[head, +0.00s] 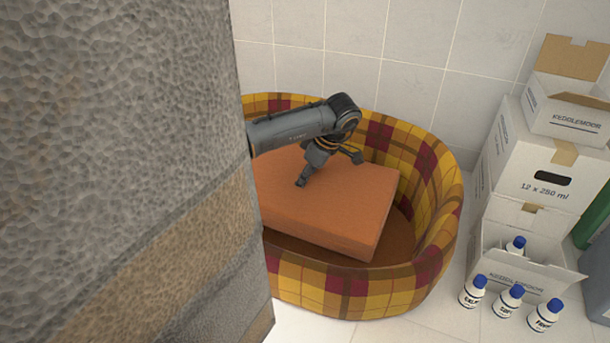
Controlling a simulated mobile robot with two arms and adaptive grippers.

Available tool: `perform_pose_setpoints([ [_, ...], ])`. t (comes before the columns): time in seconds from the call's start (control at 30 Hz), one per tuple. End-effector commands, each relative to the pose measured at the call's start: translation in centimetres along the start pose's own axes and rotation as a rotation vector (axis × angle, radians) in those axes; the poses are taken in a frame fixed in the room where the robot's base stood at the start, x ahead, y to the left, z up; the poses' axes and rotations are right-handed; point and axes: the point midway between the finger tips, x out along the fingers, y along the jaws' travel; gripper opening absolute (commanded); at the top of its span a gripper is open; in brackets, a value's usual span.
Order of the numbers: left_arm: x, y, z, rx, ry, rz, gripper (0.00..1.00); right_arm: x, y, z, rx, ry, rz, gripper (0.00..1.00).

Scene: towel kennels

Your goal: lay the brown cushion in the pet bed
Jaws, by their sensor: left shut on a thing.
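The brown cushion (345,207) is an orange-brown block inside the plaid pet bed (431,235). It sits tilted across the bed, with its near right corner close to the dark brown bed floor. My left gripper (327,178) is over the cushion's far part and shut on it. A large grey and tan textured surface hides the cushion's left end and the bed's left side. I cannot tell whether the cushion touches the floor along its whole underside. My right gripper is not in view.
The textured surface (120,170) fills the left of the view, very near the camera. White cartons (540,180) are stacked at the right, the lowest one open. Several blue-capped bottles (508,300) stand before them. A tiled wall (350,40) is behind the bed.

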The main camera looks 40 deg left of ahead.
Motion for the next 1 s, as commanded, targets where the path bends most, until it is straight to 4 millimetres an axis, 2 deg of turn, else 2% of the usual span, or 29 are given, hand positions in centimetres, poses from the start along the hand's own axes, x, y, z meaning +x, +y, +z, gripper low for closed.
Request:
perform_pose_setpoints([
  [0.8, 1.4, 0.0, 0.6, -0.001, -0.001, 0.001, 0.0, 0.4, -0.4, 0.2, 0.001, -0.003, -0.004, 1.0],
  [0.83, 1.5, 0.0, 0.6, 0.0, -0.001, 0.001, 0.43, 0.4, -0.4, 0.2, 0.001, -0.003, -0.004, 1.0],
  [0.9, 1.5, 0.0, 0.6, 0.0, -0.001, 0.001, 0.57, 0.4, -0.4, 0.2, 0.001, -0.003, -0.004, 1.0],
  [1.0, 1.5, 0.0, 0.6, 0.0, 0.0, 0.0, 0.6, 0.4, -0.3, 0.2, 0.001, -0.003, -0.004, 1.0],
])
